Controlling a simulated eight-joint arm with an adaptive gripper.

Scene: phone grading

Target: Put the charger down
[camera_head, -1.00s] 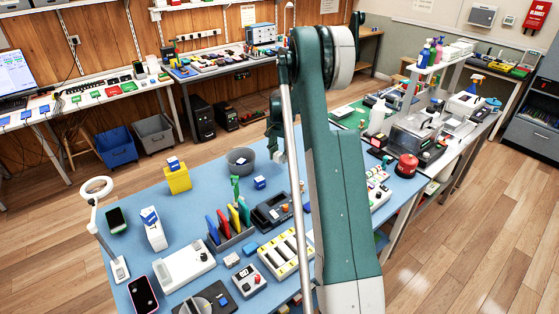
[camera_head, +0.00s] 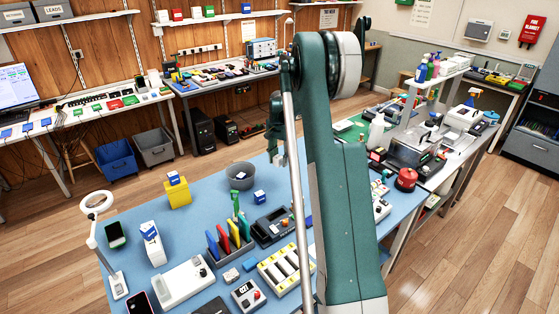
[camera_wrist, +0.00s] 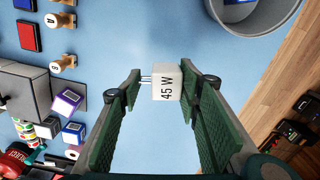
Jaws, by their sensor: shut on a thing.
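The charger (camera_wrist: 166,82) is a small white block marked "45 W" with two metal prongs on its left side in the wrist view. My gripper (camera_wrist: 162,88) has its green-padded fingers on both sides of the charger and is shut on it. Blue table surface shows around and beyond the charger. In the head view my gripper (camera_head: 275,135) hangs over the far part of the blue table (camera_head: 205,207), right of the grey round bin.
The grey round bin (camera_head: 240,176) stands near the table's far edge; its rim also shows in the wrist view (camera_wrist: 262,30). A yellow box (camera_head: 178,193) stands left of it. Several small stamps, blocks and a grey box (camera_wrist: 28,92) lie at the wrist view's left.

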